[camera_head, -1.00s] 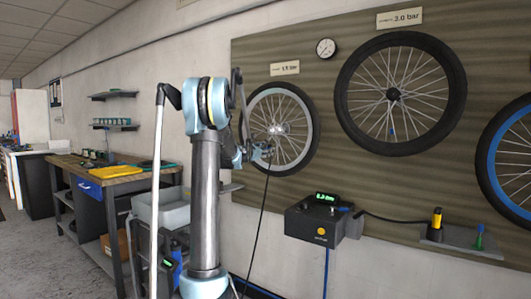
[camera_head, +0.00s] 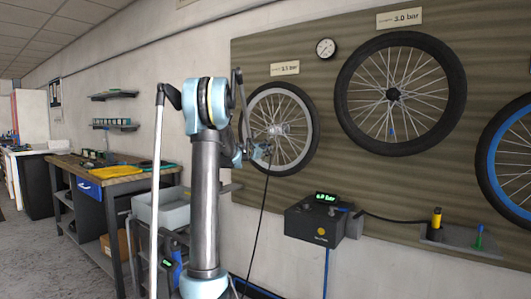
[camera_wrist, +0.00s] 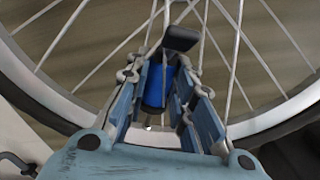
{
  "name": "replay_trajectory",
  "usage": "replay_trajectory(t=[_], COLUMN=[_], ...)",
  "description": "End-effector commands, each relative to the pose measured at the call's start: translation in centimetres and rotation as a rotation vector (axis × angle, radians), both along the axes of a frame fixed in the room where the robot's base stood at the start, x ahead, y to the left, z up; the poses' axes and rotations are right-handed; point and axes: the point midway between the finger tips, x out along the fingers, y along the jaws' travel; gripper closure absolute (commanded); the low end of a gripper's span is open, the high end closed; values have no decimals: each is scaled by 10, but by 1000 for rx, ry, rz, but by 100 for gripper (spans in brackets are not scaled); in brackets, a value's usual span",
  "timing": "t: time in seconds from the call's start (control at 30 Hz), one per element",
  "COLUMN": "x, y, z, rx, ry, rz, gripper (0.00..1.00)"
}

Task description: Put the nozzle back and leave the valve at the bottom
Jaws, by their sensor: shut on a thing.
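My gripper (camera_wrist: 165,100) is shut on a blue nozzle (camera_wrist: 155,85) with a black head, in front of the small left wheel (camera_head: 306,150). In the head view my gripper (camera_head: 262,152) is at the wheel's lower middle, and a thin black hose (camera_head: 263,205) hangs down from it. In the wrist view the wheel's rim (camera_wrist: 50,88) and spokes lie behind the fingers. A small pale tip (camera_wrist: 148,127) shows below the nozzle; I cannot tell whether it is the valve or whether the nozzle touches it.
A black pump box (camera_head: 312,224) with a lit display is mounted right of my arm. A large black-tyred wheel (camera_head: 455,90) hangs right. A workbench (camera_head: 120,177) stands left.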

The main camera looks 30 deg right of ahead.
Motion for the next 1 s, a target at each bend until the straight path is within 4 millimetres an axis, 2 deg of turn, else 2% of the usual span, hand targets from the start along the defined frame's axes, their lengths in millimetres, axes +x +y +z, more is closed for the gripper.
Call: replay_trajectory(t=[0.7, 1.0], x=[-6, -7], y=[-3, -3], z=[15, 16], rx=[0, 0], ry=[0, 0], rz=[0, 0], gripper=[99, 99])
